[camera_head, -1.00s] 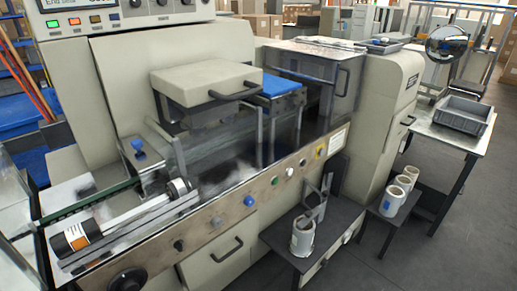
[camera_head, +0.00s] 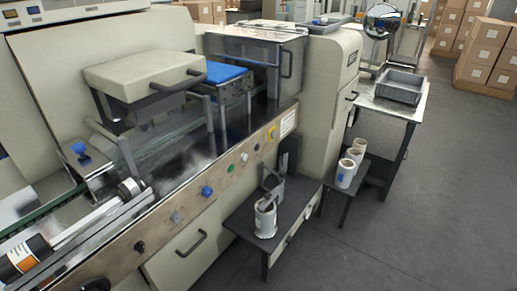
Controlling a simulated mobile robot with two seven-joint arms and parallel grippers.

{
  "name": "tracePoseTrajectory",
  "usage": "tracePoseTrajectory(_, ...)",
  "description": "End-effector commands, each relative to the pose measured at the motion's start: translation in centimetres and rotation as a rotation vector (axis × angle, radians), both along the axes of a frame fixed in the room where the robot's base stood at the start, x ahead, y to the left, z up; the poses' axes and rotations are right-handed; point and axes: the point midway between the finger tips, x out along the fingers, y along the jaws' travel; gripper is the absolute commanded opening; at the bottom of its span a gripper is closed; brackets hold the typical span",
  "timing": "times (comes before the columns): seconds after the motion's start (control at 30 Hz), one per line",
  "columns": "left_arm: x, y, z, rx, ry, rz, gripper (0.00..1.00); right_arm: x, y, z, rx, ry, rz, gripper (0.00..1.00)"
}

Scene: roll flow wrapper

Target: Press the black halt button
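The wrapping machine's front panel (camera_head: 160,227) runs diagonally from the lower left to the centre right. A small black button or knob (camera_head: 140,247) sits low on this panel, left of a grey button (camera_head: 176,217) and a blue button (camera_head: 207,191). A larger black round knob (camera_head: 97,285) is cut by the bottom edge. Further right are a green button (camera_head: 231,168), a white button (camera_head: 244,157) and a small dark or red one (camera_head: 257,146). No label marks which is the halt button that I can read. Neither of my grippers is in view.
Further right are several white rolls on another low stand and a side table (camera_head: 385,105) with a grey bin (camera_head: 400,86). The grey floor at the lower right is clear.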

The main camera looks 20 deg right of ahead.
Motion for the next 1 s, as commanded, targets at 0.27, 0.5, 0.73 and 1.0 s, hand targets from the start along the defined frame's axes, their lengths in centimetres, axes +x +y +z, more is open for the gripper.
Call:
tracePoseTrajectory(0.27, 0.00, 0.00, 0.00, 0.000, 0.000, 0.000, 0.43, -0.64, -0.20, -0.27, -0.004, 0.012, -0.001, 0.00)
tracePoseTrajectory(0.5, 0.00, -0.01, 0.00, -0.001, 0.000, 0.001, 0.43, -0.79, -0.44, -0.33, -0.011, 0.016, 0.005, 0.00)
tracePoseTrajectory(0.73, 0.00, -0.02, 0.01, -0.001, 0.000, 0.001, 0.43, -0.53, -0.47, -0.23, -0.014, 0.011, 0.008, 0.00)
tracePoseTrajectory(1.0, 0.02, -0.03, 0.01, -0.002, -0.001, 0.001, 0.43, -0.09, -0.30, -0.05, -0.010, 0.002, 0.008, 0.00)
